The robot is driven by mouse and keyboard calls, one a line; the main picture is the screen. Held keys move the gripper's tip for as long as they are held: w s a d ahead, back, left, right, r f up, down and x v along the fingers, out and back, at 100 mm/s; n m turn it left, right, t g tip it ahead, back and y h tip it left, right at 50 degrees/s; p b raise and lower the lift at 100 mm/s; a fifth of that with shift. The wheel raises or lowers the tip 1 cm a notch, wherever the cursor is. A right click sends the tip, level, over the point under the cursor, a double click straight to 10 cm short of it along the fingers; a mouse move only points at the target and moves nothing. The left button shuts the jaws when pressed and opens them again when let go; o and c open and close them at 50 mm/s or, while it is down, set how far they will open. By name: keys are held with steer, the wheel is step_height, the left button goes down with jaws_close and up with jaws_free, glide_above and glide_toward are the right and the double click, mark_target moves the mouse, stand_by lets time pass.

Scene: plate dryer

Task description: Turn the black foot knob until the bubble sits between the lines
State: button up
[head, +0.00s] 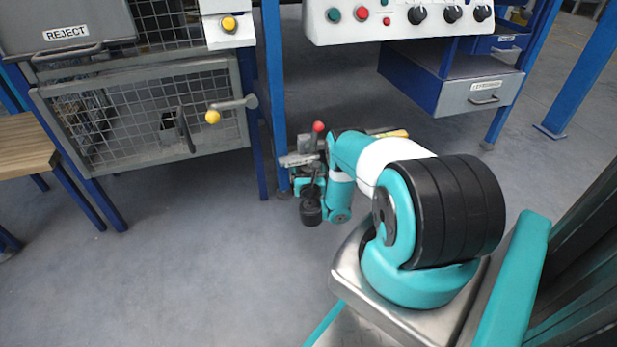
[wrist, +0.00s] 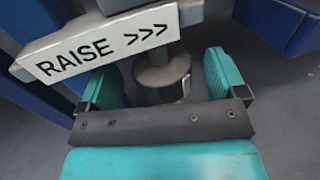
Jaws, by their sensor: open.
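In the wrist view, a dark grey round piece with a stem (wrist: 163,82) stands below a white plate marked "RAISE >>>" (wrist: 100,45). It looks like the foot knob, though it shows grey rather than plainly black. My gripper (wrist: 165,66) is open, with one teal finger on each side of this piece. I see gaps on both sides, and I cannot tell how far down the fingers reach along it. In the head view, my gripper's end is small and cluttered beside the blue post, and its fingers cannot be made out. No bubble or lines can be seen in either view.
A blue post (head: 273,90) stands close to my arm's end. A mesh gate (head: 140,112) with a yellow-tipped handle (head: 232,106) is at left. A bench (head: 25,142) stands at far left. A grey drawer (head: 478,95) hangs at right. The floor in front is clear.

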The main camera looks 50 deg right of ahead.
steer(key=b, duration=0.1)
steer(key=w+d+b, duration=0.1)
steer(key=b, duration=0.1)
steer(key=shift+w+d+f, duration=0.1)
steer(key=shift+d+f, duration=0.05)
steer(key=shift+f, duration=0.15)
steer(key=shift+w+d+r+b, duration=0.15)
steer(key=shift+r+b, duration=0.15)
steer(key=shift+b, duration=0.55)
steer(key=shift+r, duration=0.1)
steer(key=c, duration=0.9)
